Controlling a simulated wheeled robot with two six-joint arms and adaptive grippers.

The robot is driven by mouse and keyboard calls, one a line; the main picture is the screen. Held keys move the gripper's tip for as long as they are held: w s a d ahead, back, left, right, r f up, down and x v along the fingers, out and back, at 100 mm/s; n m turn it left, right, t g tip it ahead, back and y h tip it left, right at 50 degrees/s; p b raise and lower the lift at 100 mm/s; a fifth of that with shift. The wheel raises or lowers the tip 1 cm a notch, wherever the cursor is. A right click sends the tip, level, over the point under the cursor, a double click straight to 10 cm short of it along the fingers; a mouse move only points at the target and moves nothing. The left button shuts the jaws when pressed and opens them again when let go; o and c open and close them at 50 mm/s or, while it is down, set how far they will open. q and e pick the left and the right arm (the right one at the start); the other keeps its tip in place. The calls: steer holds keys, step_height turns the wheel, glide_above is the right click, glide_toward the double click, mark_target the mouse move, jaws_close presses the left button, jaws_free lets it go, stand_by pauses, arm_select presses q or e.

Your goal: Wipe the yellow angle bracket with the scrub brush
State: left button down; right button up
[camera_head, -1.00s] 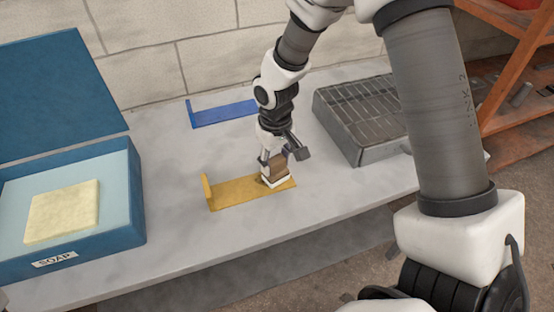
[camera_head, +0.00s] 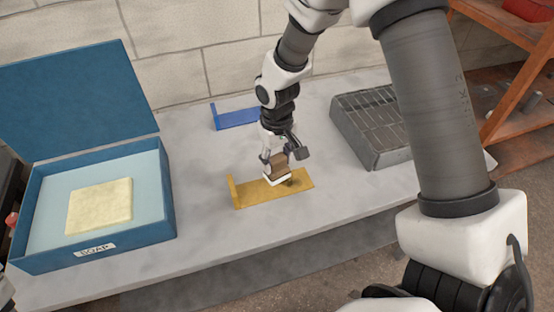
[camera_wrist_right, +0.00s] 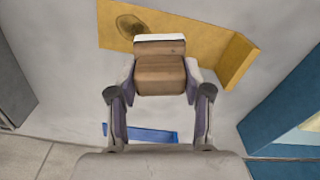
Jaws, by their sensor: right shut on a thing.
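The yellow angle bracket (camera_head: 255,194) lies on the grey bench, its upright flange at the left end. It also shows in the wrist view (camera_wrist_right: 200,40). A dark smudge (camera_head: 298,183) marks its flat plate to the right of the brush; the wrist view shows it as a dark oval (camera_wrist_right: 130,24). My right gripper (camera_head: 275,160) is shut on the scrub brush (camera_head: 281,168), a brown wooden block with a white bristle side down. The brush is over the plate's middle, at or very near its surface; exact contact is unclear.
A blue open box labelled SOAP (camera_head: 165,210) holds a pale yellow block (camera_head: 100,206) at left. A blue bracket (camera_head: 238,118) lies behind my right gripper. A grey gridded tray (camera_head: 372,128) stands at right. Bare bench surrounds the yellow bracket.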

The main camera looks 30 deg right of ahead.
mark_target(275, 157)
steer(key=r+p, duration=0.2)
steer(key=r, duration=0.1)
steer(key=shift+w+a, duration=0.15)
steer(key=shift+a, duration=0.05)
steer(key=shift+d+r+p, duration=0.15)
steer(key=shift+r+p, duration=0.5)
steer(key=shift+p, duration=0.15)
